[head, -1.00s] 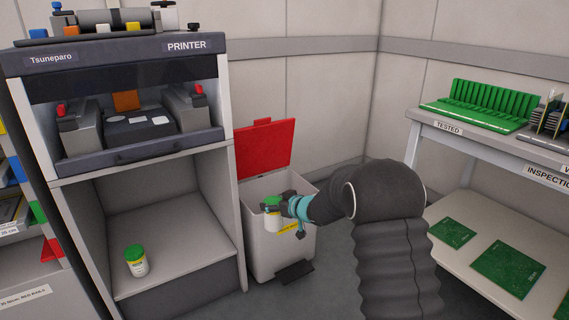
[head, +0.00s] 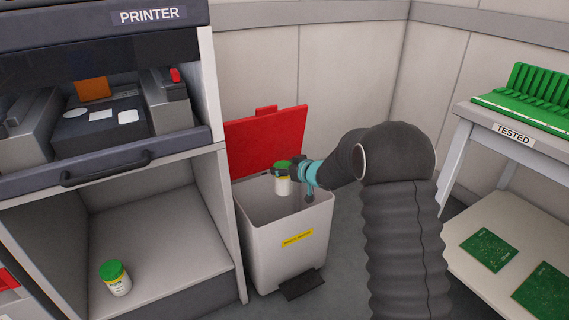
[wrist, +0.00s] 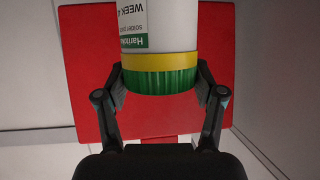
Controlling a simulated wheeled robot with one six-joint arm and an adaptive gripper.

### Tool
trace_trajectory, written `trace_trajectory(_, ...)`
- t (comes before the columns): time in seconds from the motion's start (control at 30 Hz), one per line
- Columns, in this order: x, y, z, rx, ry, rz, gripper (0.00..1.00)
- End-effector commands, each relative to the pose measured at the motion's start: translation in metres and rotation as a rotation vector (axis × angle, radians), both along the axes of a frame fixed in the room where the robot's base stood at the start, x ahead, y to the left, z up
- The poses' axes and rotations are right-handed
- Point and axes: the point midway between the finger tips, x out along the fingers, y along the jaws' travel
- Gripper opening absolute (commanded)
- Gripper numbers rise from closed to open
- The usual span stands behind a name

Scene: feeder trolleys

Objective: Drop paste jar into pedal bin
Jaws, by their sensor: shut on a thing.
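A white paste jar with a green lid (head: 283,185) is held by my gripper (head: 285,172) over the open mouth of the pedal bin. In the wrist view the jar (wrist: 160,45) shows a yellow band and a printed label, with the gripper fingers (wrist: 160,85) closed on either side of its green lid. The grey pedal bin (head: 270,254) stands on the floor beside the printer cabinet, with a yellow label on its front. Its red lid (head: 266,142) is raised, and it also fills the back of the wrist view (wrist: 90,95). The bin's bottom is hidden.
Another green-lidded jar (head: 115,278) stands on the shelf below the printer (head: 110,130). A bench marked TESTED (head: 512,133) with green boards is at the right. The cabinet side is close to the bin's left; walls stand behind.

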Motion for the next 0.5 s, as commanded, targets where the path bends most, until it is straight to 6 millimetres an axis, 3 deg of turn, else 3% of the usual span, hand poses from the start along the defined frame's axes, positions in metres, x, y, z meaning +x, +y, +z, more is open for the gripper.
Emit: trace_trajectory(0.5,0.000,0.002,-0.049,0.001,-0.003,0.003,0.00)
